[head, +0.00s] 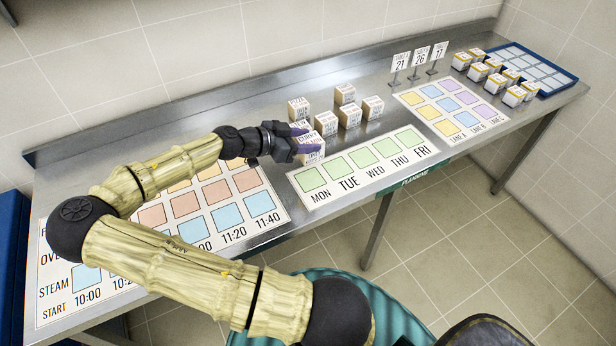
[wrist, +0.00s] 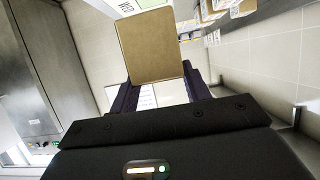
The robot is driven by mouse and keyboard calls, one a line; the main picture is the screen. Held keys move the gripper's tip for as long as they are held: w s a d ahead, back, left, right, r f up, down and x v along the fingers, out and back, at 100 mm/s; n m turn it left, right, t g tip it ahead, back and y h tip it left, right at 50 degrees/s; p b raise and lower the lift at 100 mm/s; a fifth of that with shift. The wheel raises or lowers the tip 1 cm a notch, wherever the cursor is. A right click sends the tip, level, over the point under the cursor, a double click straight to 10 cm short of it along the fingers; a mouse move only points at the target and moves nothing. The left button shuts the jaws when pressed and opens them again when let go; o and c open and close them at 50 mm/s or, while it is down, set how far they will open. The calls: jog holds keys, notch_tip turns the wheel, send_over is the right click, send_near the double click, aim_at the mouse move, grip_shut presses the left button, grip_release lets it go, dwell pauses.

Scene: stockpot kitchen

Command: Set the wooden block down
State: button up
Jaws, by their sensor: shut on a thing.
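My gripper (head: 304,140) is shut on a wooden block (head: 312,156), which shows white printed faces between and below the purple fingers. In the wrist view the block's plain brown face (wrist: 153,45) sits between the two dark fingers (wrist: 160,95). In the head view the block is by the upper left corner of the weekday board (head: 296,180). I cannot tell whether its underside touches the counter. Several similar printed blocks stand just behind and to the right, including one close beside the gripper (head: 327,123) and one further back (head: 299,108).
The weekday board has a row of green squares. A time board (head: 268,215) lies to the left, partly hidden by my arm. A coloured grid board (head: 407,98), number signs (head: 420,54), several blocks (head: 480,72) and a blue tray (head: 572,78) stand right. Counter (head: 240,100) behind is clear.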

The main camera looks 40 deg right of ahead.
aim_at(300, 158)
jog(key=shift+f+p, duration=0.4)
jog(key=shift+f, duration=2.7)
jog(key=shift+f+p, duration=0.3)
jog(key=shift+f, duration=1.55)
jog(key=o, duration=1.1)
jog(key=shift+f, duration=0.1)
jog(key=shift+c, duration=0.2)
jog(key=b+v, duration=0.2)
jog(key=v, duration=1)
jog(key=shift+b, duration=0.35)
